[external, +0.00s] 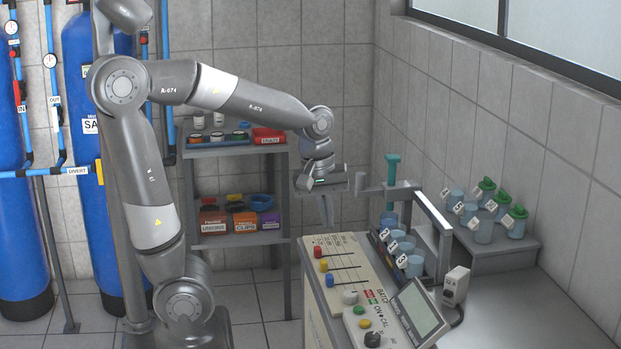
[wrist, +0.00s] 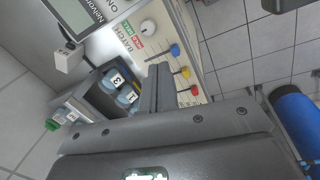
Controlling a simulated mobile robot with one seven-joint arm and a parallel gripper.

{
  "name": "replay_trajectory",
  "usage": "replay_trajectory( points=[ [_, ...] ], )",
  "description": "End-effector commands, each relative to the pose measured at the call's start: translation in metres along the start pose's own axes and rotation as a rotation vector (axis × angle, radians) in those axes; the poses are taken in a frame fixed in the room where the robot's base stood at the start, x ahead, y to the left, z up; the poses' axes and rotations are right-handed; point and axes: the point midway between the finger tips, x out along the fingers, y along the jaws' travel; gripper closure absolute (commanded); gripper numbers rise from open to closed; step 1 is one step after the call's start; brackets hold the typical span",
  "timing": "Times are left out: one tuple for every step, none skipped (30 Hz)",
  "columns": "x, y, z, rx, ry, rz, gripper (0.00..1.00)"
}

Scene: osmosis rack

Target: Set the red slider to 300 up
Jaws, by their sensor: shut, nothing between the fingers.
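The red slider (external: 318,251) is the farthest of three knobs on the cream panel (external: 345,243) in the external view, at the left end of its slot. It also shows in the wrist view (wrist: 195,90), right of my fingers. The yellow slider (external: 323,265) and blue slider (external: 329,280) sit beside it, also at the left ends of their slots. My gripper (external: 328,222) points down above the far part of the panel, apart from the red slider. Its fingers (wrist: 159,68) are shut and empty. The scale marks are too small to read.
A tilted display (external: 418,312) and knobs are at the near end. More cups stand on a raised step (external: 500,259).

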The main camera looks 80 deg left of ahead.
Motion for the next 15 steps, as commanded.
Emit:
replay_trajectory(
  points=[
    [0.006, 0.000, -0.012, -0.099, -0.006, -0.030, 1.00],
    [0.009, 0.000, -0.019, -0.164, -0.008, -0.047, 1.00],
    [0.013, -0.001, -0.028, -0.250, -0.008, -0.069, 1.00],
    [0.016, -0.002, -0.035, -0.314, -0.007, -0.085, 1.00],
    [0.019, -0.002, -0.042, -0.379, -0.004, -0.102, 1.00],
    [0.023, -0.004, -0.051, -0.465, 0.001, -0.125, 1.00],
    [0.026, -0.005, -0.058, -0.528, 0.006, -0.143, 1.00],
    [0.028, -0.007, -0.066, -0.593, 0.012, -0.159, 1.00],
    [0.032, -0.009, -0.075, -0.679, 0.023, -0.181, 1.00],
    [0.035, -0.011, -0.082, -0.741, 0.033, -0.197, 1.00],
    [0.038, -0.013, -0.088, -0.806, 0.044, -0.215, 1.00],
    [0.041, -0.016, -0.097, -0.890, 0.060, -0.237, 1.00],
    [0.044, -0.018, -0.104, -0.953, 0.074, -0.251, 1.00],
    [0.046, -0.021, -0.111, -1.017, 0.089, -0.267, 1.00],
    [0.049, -0.024, -0.119, -1.100, 0.112, -0.287, 1.00]
  ],
)
